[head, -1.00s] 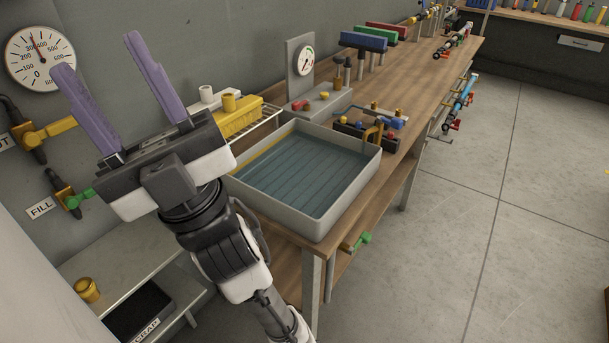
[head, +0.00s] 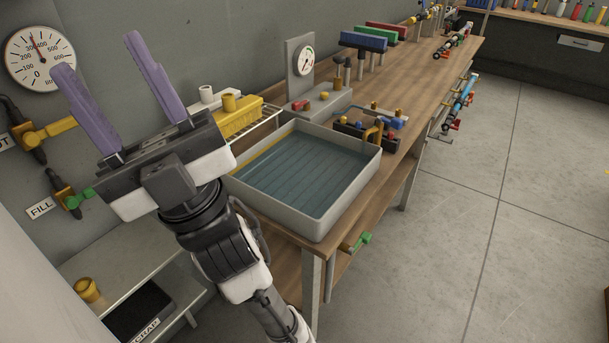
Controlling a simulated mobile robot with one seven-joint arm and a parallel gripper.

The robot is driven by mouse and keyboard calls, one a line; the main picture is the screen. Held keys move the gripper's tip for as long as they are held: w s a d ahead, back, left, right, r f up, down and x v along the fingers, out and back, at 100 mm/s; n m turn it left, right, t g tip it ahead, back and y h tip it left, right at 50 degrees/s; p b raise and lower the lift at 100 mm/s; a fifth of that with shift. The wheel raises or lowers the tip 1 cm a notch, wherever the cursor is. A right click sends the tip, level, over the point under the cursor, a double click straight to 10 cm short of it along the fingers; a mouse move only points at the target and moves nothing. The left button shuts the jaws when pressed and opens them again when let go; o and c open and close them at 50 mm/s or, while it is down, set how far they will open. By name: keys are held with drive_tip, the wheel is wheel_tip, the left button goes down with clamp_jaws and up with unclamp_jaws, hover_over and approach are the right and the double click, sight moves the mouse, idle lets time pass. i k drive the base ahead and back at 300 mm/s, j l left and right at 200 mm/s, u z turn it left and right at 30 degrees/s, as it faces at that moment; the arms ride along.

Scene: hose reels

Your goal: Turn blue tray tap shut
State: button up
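A grey tray (head: 322,226) of water sits on the near end of the wooden bench. A small black tray (head: 350,130) behind it holds several coloured pieces, among them a blue piece (head: 397,123), with a brass fitting over it. I cannot tell whether that blue piece is a tap handle. A tap with a green handle (head: 363,239) is below the water tray's front corner. My gripper (head: 98,56) is raised at the left, its two purple fingers wide apart and empty. It is away from the trays and touches none of these things.
On the left wall are a dial (head: 40,58), a yellow-handled valve (head: 48,132) and a green-handled valve (head: 75,199) by a FILL label. A yellow block (head: 238,122) sits on a rack beside the water tray. The floor at right is clear.

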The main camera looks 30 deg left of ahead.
sight(397, 123)
drive_tip(key=i+l+u, duration=0.1)
drive_tip(key=i+l, duration=0.95)
